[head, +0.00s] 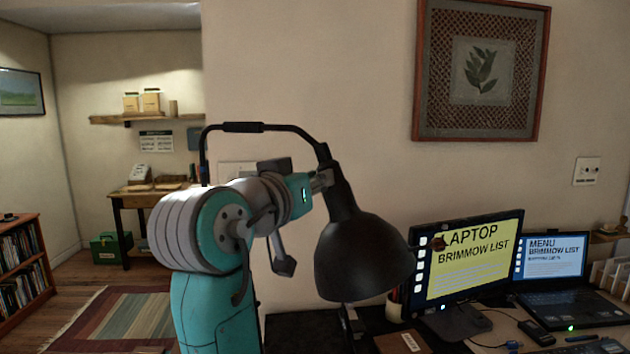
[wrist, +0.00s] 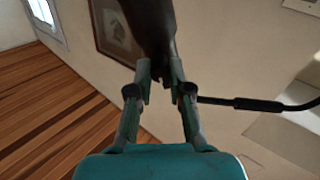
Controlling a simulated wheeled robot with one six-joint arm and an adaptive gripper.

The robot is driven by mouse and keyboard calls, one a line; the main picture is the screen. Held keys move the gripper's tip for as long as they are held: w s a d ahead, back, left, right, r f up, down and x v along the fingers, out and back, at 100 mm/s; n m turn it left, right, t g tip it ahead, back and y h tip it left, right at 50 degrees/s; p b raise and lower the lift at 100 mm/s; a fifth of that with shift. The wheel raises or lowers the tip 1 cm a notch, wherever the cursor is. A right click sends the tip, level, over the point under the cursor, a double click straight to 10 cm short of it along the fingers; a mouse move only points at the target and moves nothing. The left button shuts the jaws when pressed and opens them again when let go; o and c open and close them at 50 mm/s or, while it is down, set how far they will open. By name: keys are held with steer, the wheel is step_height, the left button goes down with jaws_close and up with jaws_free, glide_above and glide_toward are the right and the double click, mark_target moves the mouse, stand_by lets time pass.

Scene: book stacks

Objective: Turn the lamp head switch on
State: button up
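The black desk lamp's shade (head: 365,255) hangs tilted, opening downward, in the middle of the head view. I see no glow from it. Its thin arm (head: 275,127) arches over my wrist and meets the neck above the shade. My gripper (head: 322,180) is at this neck, on its left side. In the wrist view, the two fingers of my gripper (wrist: 159,72) stand a little apart, one on each side of the dark lamp head (wrist: 150,25). I cannot tell whether both fingertips touch it. The switch is not distinguishable; the fingers or neck may hide it.
A monitor (head: 466,257) and a laptop (head: 570,305) stand on the desk right of the shade. A framed picture (head: 481,70) hangs on the wall behind. The lamp arm also crosses the right side of the wrist view (wrist: 245,103). A bookcase (head: 20,270) is far left.

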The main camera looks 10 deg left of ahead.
jaws_close()
steer(key=shift+d+m, duration=0.1)
steer(key=shift+m, duration=8.7)
steer(key=o, duration=0.8)
jaws_free()
steer(key=shift+c, duration=0.2)
